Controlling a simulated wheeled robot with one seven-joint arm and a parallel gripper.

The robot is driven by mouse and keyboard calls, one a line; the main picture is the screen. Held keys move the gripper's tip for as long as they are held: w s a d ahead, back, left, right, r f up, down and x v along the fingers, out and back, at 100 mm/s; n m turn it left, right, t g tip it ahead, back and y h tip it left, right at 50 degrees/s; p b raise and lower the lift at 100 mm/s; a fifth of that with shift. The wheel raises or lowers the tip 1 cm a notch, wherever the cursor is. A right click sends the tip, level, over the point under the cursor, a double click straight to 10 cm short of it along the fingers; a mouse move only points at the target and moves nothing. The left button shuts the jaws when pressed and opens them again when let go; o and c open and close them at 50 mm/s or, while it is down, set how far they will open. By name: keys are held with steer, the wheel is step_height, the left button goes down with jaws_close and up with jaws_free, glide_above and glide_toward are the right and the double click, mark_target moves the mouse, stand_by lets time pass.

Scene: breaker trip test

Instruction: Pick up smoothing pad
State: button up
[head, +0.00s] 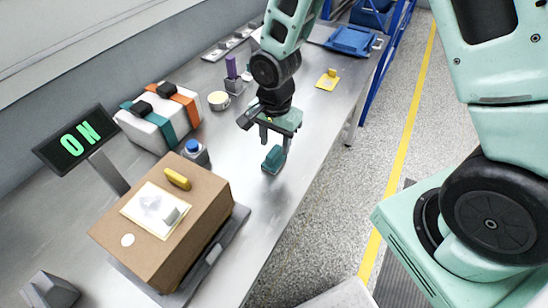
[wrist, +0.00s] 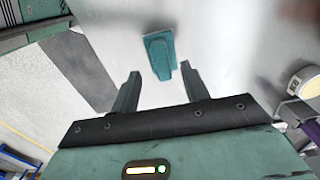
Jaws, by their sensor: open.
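The smoothing pad, a teal block with a raised grip (head: 273,159), lies on the grey metal bench just below my gripper (head: 275,142). In the wrist view the pad (wrist: 158,50) is seen from above, its grip pointing toward the space between the fingers. My gripper (wrist: 160,72) is open and empty, with one finger to each side of the pad's line. The fingertips appear apart from the pad. In the head view the gripper's fingers point down and partly overlap the pad's upper edge.
A cardboard box (head: 205,205) with a yellow item (head: 178,178) on top stands at the bench's front left.

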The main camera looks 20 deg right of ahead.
mark_target(274, 151)
steer(key=shift+w+a+f+p, duration=0.15)
steer(key=shift+f+p, duration=0.15)
steer(key=shift+f, duration=1.95)
steer(key=c, duration=0.6)
steer(key=shift+r, duration=0.15)
step_height(274, 151, up, 10)
steer(key=shift+f+b, duration=0.15)
steer(key=shift+b, duration=0.15)
